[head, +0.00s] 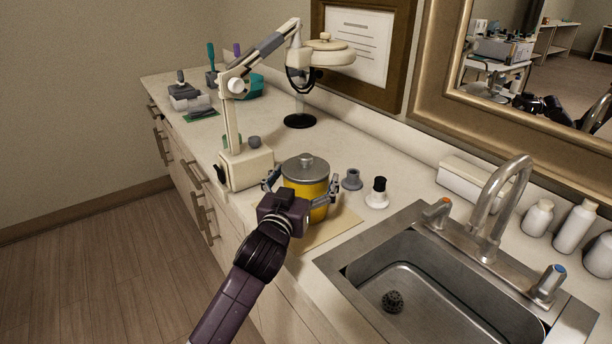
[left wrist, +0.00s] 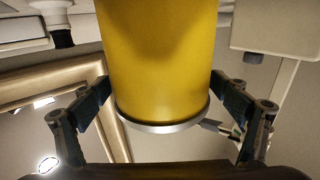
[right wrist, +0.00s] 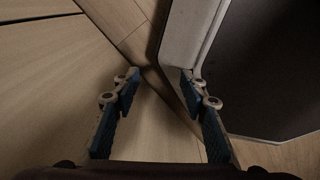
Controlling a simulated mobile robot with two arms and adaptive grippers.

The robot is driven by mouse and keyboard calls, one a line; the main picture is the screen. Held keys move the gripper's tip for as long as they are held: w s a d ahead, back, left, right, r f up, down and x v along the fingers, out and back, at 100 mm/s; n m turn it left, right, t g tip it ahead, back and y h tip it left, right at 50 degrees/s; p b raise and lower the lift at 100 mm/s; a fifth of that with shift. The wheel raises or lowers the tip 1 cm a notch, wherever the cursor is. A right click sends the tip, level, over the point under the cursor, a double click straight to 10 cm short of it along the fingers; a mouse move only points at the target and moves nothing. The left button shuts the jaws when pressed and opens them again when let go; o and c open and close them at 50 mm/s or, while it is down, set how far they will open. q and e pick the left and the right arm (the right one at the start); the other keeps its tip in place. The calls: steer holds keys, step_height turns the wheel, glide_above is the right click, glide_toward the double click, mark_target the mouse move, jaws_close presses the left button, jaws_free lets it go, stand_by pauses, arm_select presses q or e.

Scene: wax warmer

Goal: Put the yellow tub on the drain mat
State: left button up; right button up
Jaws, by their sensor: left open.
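The yellow tub (head: 303,185) has a grey metal lid with a knob and stands upright on the counter left of the sink. In the left wrist view the tub (left wrist: 160,65) fills the space between the fingers. My left gripper (head: 302,187) is open, with one finger on each side of the tub, close to its wall. Contact is unclear. A flat tan mat (head: 335,231) lies between the tub and the sink; the tub hides part of it, and I cannot tell whether it extends underneath. My right gripper (right wrist: 158,80) is open and empty, outside the head view.
The sink (head: 430,290) is right of the mat. A white arm lamp base (head: 245,168) stands close left of the tub. A grey knob-like piece (head: 352,179) and a white black-topped bottle (head: 377,194) stand behind the mat. A small green mat (head: 200,115) lies farther back.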

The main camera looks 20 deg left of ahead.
arm_select(q)
steer(key=shift+s, duration=0.25)
steer(key=s+p, duration=0.2)
steer(key=s, duration=0.9)
steer(key=shift+s+p, duration=0.2)
steer(key=shift+p, duration=0.15)
steer(key=shift+f, duration=0.1)
